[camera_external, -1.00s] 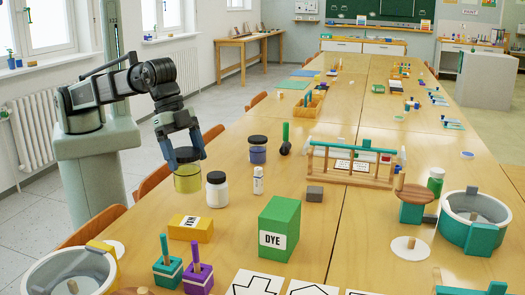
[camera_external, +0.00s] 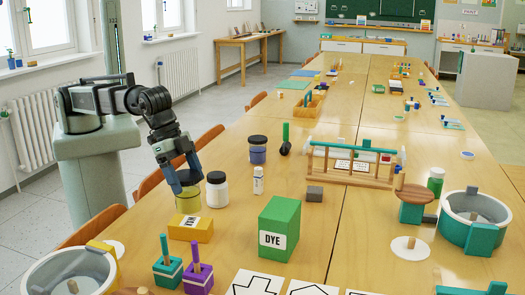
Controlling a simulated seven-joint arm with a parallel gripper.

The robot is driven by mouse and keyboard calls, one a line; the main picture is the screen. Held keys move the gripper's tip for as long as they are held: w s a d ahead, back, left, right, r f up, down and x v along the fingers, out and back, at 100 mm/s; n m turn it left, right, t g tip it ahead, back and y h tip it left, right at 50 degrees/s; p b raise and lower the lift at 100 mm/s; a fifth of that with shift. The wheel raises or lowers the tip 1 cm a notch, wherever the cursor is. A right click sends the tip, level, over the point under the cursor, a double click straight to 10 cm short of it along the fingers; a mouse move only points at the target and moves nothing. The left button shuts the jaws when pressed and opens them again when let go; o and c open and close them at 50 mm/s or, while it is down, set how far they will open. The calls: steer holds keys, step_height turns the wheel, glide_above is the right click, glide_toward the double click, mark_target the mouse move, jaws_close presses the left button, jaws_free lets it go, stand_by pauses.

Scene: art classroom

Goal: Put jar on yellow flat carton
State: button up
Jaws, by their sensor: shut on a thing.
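My gripper (camera_external: 189,182) is shut on a jar with yellow contents (camera_external: 188,202), holding it from above. The jar is partly hidden by the fingers. It is just behind the yellow flat carton (camera_external: 191,228), which lies on the table with a white label on its side. I cannot tell whether the jar's bottom touches the table or the carton.
A white jar with a dark lid (camera_external: 217,190) stands close to the right of the held jar. A green DYE box (camera_external: 279,228) stands right of the carton. Teal (camera_external: 168,271) and purple (camera_external: 198,278) blocks with upright handles stand in front.

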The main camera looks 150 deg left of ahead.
mark_target(196, 210)
steer(key=shift+f, duration=1.8)
steer(key=shift+f, duration=0.15)
steer(key=o, duration=1.6)
steer(key=shift+c, duration=0.2)
steer(key=v, duration=1.2)
